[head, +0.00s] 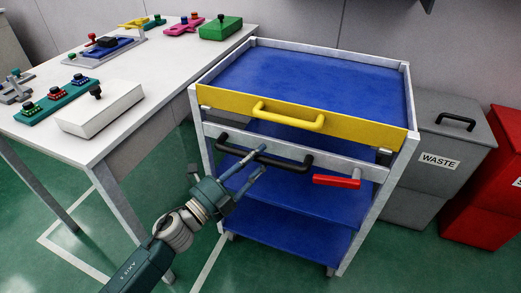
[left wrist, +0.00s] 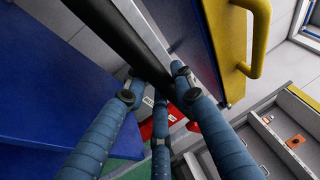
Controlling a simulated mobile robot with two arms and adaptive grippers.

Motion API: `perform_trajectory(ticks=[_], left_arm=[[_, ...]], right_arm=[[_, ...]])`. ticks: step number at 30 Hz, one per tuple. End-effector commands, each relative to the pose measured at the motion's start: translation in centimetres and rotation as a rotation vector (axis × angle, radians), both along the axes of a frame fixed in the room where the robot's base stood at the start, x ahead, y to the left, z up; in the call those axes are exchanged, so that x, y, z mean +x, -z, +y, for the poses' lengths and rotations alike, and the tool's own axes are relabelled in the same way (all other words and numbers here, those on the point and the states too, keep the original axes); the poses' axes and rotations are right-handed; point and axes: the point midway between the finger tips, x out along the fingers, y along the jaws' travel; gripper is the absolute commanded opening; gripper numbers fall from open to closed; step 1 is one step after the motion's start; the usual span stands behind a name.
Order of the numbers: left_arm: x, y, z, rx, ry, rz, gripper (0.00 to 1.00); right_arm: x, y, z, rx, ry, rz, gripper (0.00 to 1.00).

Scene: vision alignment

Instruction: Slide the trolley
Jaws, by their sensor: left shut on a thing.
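The trolley (head: 372,221) stands on the green floor in the head view, with a light grey frame, blue shelves and a yellow front panel (head: 350,128) with a yellow handle. A black bar handle (head: 292,164) runs across its front below the panel, with a red lever (head: 336,181) to its right. My left gripper (head: 252,165) is at the black handle, coming from the front left. In the left wrist view, its blue-grey fingers (left wrist: 155,84) are closed around the black handle (left wrist: 112,32). The right gripper is not in view.
A white table (head: 150,68) with several fixtures and a white box (head: 100,108) stands close to the trolley's left. A grey waste bin (head: 440,150) and a red bin (head: 498,190) stand to its right. A wall is behind. Green floor shows in front.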

Motion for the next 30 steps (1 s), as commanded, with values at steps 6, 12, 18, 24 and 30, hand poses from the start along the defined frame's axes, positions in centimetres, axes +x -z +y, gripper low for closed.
perform_trajectory(ticks=[6,12,18,24,30], left_arm=[[-0.3,0.0,0.0,-0.005,0.002,0.003,0.0],[-0.2,0.0,0.0,-0.005,0.002,0.003,0.0],[-0.2,0.0,0.0,-0.004,0.001,0.002,0.34],[-0.3,0.0,0.2,-0.002,0.0,0.001,0.34],[-2.1,0.6,1.7,-0.002,-0.001,0.004,0.34]], right_arm=[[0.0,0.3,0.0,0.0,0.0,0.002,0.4],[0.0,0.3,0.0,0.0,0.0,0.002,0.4],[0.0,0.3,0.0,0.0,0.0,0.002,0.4],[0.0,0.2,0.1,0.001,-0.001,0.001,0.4],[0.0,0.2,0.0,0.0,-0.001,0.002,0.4]])
